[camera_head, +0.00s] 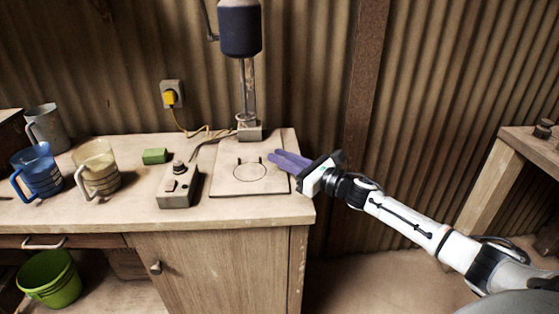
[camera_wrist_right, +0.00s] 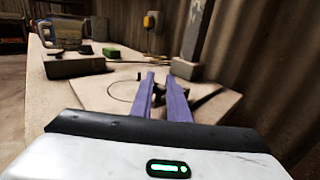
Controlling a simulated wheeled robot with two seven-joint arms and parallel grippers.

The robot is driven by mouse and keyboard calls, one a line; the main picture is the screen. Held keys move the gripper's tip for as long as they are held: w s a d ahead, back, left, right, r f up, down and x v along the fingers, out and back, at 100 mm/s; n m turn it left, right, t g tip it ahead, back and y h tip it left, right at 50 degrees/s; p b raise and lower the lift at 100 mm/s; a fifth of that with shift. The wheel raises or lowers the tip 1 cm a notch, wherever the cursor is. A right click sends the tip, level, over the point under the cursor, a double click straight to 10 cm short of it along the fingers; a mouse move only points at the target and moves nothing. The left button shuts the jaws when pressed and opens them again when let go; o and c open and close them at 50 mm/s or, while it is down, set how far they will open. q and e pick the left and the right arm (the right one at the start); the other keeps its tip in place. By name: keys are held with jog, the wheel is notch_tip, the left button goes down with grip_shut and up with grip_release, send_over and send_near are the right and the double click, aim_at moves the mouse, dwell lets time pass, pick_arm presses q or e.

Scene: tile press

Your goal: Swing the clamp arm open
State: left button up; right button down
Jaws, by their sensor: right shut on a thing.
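The tile press stands at the back of the bench, with a dark blue cylinder (camera_head: 240,28) on a metal column above a pale base plate (camera_head: 222,182) marked with a circle. My right gripper (camera_head: 272,156) reaches in from the right, its purple fingers low over the plate's right side. In the right wrist view, the fingers (camera_wrist_right: 161,78) are shut on a small dark part, which I take to be the clamp arm (camera_wrist_right: 158,96). The fingers hide much of it, and its swing angle is hard to tell. My left gripper is not in view.
A grey control box (camera_head: 178,190) stands left of the plate, with a green block (camera_head: 155,156) behind it. A clear mug (camera_head: 96,168), a blue mug (camera_head: 38,172) and a grey mug (camera_head: 46,128) stand farther left. A corrugated wall (camera_head: 310,70) closes the back.

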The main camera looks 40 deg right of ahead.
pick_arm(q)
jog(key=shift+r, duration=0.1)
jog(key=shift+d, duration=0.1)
pick_arm(e)
jog(key=c, duration=1.7)
grip_release()
jog(key=shift+c, duration=0.2)
jog(key=shift+s, duration=0.15)
jog(key=shift+s+d+f, duration=0.1)
jog(key=shift+s+d, duration=0.05)
jog(key=shift+s, duration=0.15)
pick_arm(q)
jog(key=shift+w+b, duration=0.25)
jog(key=shift+b, duration=0.15)
pick_arm(e)
jog(key=v, duration=0.9)
jog(key=shift+s, duration=0.25)
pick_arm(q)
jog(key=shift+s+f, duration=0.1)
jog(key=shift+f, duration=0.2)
pick_arm(e)
jog(key=shift+d, duration=0.1)
